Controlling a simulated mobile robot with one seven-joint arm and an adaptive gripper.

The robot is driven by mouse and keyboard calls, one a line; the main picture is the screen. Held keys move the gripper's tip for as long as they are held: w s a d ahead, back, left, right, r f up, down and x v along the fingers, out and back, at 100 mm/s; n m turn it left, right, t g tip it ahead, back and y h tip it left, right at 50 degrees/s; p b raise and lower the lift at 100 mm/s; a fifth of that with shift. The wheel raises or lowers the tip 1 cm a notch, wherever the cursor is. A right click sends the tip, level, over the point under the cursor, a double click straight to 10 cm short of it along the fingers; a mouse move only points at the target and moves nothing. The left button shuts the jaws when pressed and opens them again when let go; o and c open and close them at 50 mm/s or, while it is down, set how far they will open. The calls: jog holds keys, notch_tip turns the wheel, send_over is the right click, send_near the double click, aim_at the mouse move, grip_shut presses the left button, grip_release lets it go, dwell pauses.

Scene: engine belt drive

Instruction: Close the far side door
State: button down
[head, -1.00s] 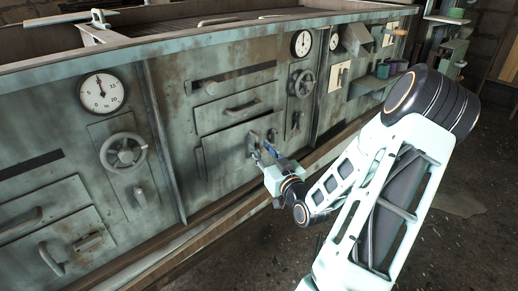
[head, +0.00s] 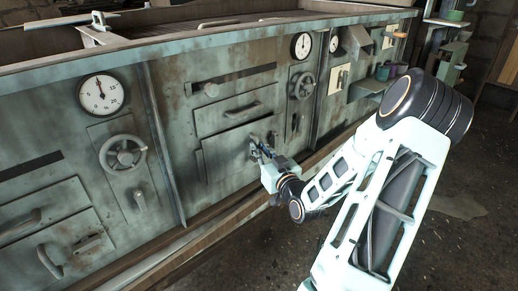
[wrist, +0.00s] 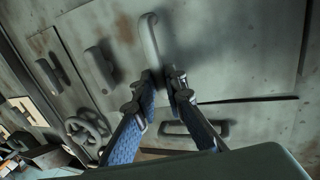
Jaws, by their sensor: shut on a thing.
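The door (head: 222,152) is the lower grey-green panel in the middle section of the engine cabinet. A dark strip runs along its upper and left edges in the head view; I cannot tell how far it stands out from the cabinet. Its handle (wrist: 150,40) is a pale upright bar in the wrist view. My gripper (head: 259,149) is at the right part of this door in the head view. In the wrist view my gripper (wrist: 163,78) has its fingertips closed around the handle's lower end. The fingers and wrist partly hide the handle in the head view.
A drawer handle (head: 244,109) sits above the door. A handwheel (head: 303,85) and two small levers are to its right. Another handwheel (head: 123,153) and a gauge (head: 101,95) are to the left. A ledge runs below. The floor at right is open.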

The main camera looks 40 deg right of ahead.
jog(key=shift+x, duration=1)
jog(key=shift+d+r, duration=0.1)
jog(key=c, duration=2)
grip_release()
jog(key=shift+o, duration=0.2)
jog(key=shift+s, duration=0.1)
jog(key=v, duration=1.1)
jog(key=shift+s, duration=0.4)
